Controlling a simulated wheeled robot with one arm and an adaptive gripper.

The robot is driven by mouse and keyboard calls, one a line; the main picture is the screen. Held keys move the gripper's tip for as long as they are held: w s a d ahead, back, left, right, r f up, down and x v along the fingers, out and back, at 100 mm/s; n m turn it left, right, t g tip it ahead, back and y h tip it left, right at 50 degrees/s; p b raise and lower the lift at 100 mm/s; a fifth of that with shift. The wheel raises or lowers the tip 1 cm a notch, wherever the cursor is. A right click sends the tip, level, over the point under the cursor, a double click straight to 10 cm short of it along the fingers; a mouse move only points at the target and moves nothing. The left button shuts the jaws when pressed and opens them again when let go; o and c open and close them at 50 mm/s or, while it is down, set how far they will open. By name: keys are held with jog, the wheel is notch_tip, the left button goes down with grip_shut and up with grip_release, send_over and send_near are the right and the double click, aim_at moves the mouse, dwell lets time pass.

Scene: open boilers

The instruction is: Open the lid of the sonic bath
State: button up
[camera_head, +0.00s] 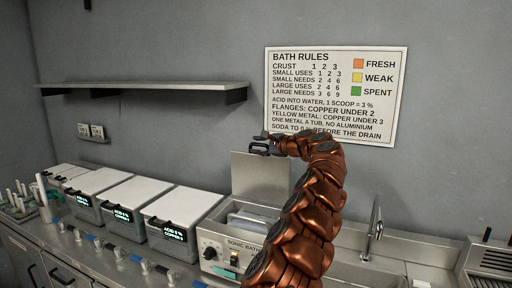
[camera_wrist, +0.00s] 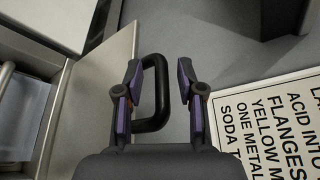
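The sonic bath (camera_head: 222,253) is a steel box on the counter with a dial and a label on its front. Its lid (camera_head: 253,178) stands upright at the back, and the tub is uncovered. In the wrist view the lid is the pale metal plate (camera_wrist: 92,95) at the left, with a black loop handle (camera_wrist: 161,92) on it. My gripper (camera_head: 264,144) is at the lid's top edge. In the wrist view its fingers (camera_wrist: 158,85) are apart, with the handle's outer bar between them. The left finger overlaps the loop; I cannot tell whether it touches.
Several white-lidded acid tubs (camera_head: 168,215) stand left of the bath. A tap (camera_head: 374,228) and sink are to the right. A shelf (camera_head: 145,88) and a rules sign (camera_head: 335,95) are on the wall. My arm covers the bath's right side.

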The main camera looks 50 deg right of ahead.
jog(key=v, duration=1.2)
dwell(0.7)
